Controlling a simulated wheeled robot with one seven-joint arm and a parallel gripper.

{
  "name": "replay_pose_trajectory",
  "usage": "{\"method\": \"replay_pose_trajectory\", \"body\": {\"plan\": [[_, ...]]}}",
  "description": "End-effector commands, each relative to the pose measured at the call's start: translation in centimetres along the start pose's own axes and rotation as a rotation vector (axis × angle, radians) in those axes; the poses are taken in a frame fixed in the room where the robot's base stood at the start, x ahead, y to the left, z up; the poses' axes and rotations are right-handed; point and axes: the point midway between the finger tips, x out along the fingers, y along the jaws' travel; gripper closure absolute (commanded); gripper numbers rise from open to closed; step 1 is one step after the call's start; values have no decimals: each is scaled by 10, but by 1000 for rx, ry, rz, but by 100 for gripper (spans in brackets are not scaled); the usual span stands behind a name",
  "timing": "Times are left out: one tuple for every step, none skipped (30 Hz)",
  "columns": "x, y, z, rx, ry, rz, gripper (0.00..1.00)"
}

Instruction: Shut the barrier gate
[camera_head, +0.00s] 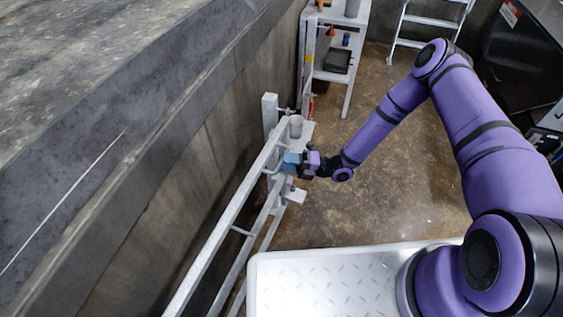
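The barrier gate (228,232) is a pale grey frame of long rails. It runs from the bottom edge of the picture up toward the centre, beside the concrete wall. Its far end is close to an upright pale post (270,128) and a short round post top (296,126); I cannot tell whether they touch. My gripper (290,162), with blue-grey fingers, is at the gate's far end, right against or very near its rail. The fingertips are small and partly merge with the rail, so their opening and any hold on it are unclear.
A concrete wall (190,170) runs along the left. A pale shelf (336,78) with small items stands at the back, with a step ladder (428,22) to its right. A dark machine (525,60) is at the upper right. The brown floor (400,205) right of the gate is clear.

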Motion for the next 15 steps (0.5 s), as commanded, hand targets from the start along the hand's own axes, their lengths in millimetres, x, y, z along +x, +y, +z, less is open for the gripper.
{"method": "replay_pose_trajectory", "body": {"plan": [[6, 0, 0, 0, 1, 1, 61], [9, 0, 0, 0, 1, 1, 61], [13, 0, 0, 0, 1, 0, 61], [15, 0, 0, 0, 0, 0, 61], [17, 0, 0, 0, 0, 0, 61], [20, 0, 0, 0, 0, 0, 61], [21, 0, 0, 0, 0, 0, 61], [22, 0, 0, 0, 0, 0, 61], [23, 0, 0, 0, 0, 0, 61], [23, 0, 0, 0, 0, 0, 61], [23, 0, 0, 0, 0, 0, 61], [23, 0, 0, 0, 0, 0, 61], [23, 0, 0, 0, 0, 0, 61], [23, 0, 0, 0, 0, 0, 61], [23, 0, 0, 0, 0, -1, 61]]}}
